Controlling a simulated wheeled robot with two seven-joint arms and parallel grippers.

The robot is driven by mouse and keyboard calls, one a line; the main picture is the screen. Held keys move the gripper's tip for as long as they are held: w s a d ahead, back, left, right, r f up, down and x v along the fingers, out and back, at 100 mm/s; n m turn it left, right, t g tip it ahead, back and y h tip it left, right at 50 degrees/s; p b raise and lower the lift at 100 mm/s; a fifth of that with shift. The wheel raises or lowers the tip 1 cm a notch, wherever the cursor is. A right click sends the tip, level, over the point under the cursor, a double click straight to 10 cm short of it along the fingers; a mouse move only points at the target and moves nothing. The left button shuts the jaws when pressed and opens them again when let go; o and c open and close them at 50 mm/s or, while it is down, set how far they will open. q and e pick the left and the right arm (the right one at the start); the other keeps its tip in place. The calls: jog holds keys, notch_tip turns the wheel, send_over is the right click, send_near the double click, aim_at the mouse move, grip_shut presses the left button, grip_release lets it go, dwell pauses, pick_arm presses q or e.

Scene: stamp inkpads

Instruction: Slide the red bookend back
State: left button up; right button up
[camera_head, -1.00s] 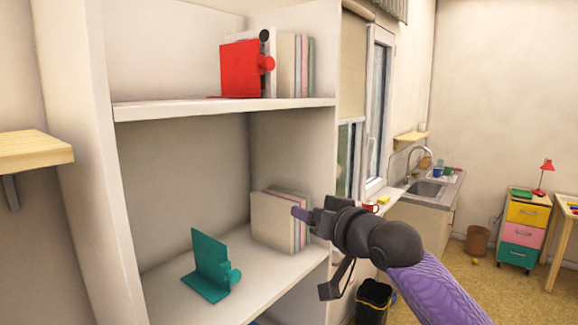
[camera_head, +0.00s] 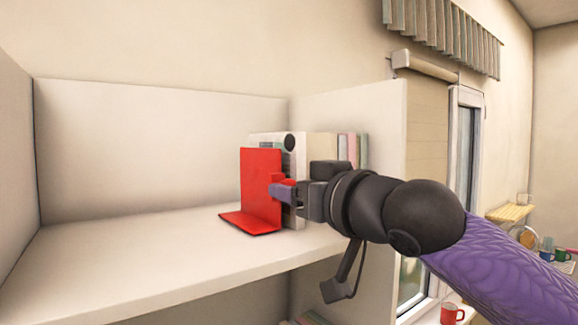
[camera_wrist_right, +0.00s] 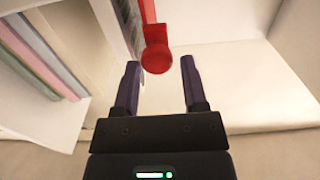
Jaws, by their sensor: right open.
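The red bookend (camera_head: 262,185) stands upright on the upper shelf, its flat foot lying to the left and its upright plate beside a row of books (camera_head: 352,148). My right gripper (camera_head: 284,191) is at the bookend's knob side, in front of the shelf. In the right wrist view my right gripper (camera_wrist_right: 158,82) is open, with the bookend's round red knob (camera_wrist_right: 157,58) in line with the gap between its two purple fingers. I cannot tell whether the fingers touch the knob. My left gripper is not in view.
The upper shelf (camera_head: 130,262) is bare to the left of the bookend. The side wall (camera_head: 385,115) of the bookcase stands right of the books. A window (camera_head: 462,150) and a red mug (camera_head: 452,313) are farther right.

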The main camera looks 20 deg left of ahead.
jog(key=shift+p+x, duration=0.4)
jog(key=shift+x, duration=0.85)
jog(key=shift+d, duration=0.1)
jog(key=shift+w, duration=0.1)
grip_shut()
